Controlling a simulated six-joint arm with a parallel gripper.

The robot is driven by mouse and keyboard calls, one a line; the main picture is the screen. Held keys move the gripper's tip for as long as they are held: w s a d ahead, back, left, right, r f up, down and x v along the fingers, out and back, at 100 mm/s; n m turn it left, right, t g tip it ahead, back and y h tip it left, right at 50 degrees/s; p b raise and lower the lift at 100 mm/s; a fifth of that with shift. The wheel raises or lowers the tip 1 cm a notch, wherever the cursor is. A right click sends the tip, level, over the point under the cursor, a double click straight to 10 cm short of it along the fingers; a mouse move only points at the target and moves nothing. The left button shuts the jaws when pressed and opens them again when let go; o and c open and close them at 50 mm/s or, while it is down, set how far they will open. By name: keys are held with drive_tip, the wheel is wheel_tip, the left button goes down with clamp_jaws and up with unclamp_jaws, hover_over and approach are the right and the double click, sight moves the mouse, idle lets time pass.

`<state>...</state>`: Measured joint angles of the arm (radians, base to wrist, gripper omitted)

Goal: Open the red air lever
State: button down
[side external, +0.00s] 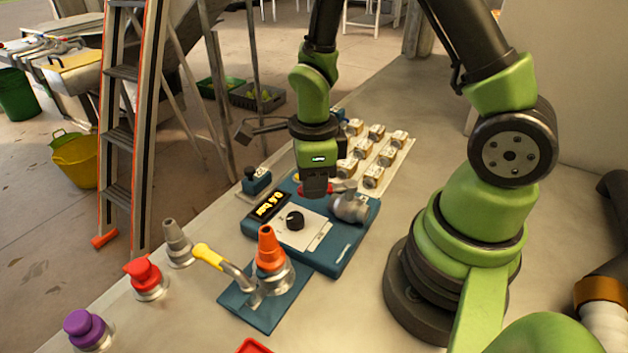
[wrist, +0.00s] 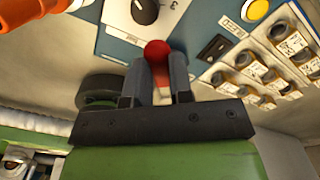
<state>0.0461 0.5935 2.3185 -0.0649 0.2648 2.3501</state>
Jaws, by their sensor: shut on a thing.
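The red air lever (wrist: 157,50) shows its round red knob between my two fingertips in the wrist view, with more red further down between the fingers. My gripper (wrist: 159,75) is shut on it, one finger on each side. In the side external view my gripper (side external: 315,193) points down over the back part of the blue control box (side external: 325,258). Only small bits of red show beside the fingers there, and most of the lever is hidden behind them. A grey metal fitting (side external: 349,208) sits on the box just right of the gripper.
The box carries a display reading 0.6 bar (side external: 268,205) and a black knob (side external: 295,220). Several small labelled blocks (side external: 373,176) stand behind. In front are an orange-nozzled fitting (side external: 270,250) with a yellow-handled lever (side external: 208,256), and grey, red (side external: 143,273) and purple (side external: 86,328) caps.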

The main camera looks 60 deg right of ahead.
drive_tip(key=d+m, duration=0.1)
drive_tip(key=m, duration=0.1)
drive_tip(key=w+d+m, duration=0.1)
drive_tip(key=m, duration=0.1)
drive_tip(key=shift+w+d+m, duration=0.1)
drive_tip(key=shift+d+m, duration=0.4)
drive_tip(key=shift+m, duration=0.45)
drive_tip(key=shift+w+d+m, duration=0.1)
drive_tip(key=shift+d+m, duration=0.4)
drive_tip(key=shift+m, duration=0.45)
drive_tip(key=c, duration=1)
unclamp_jaws()
wheel_tip(320, 180, up, 10)
drive_tip(key=shift+r, duration=0.1)
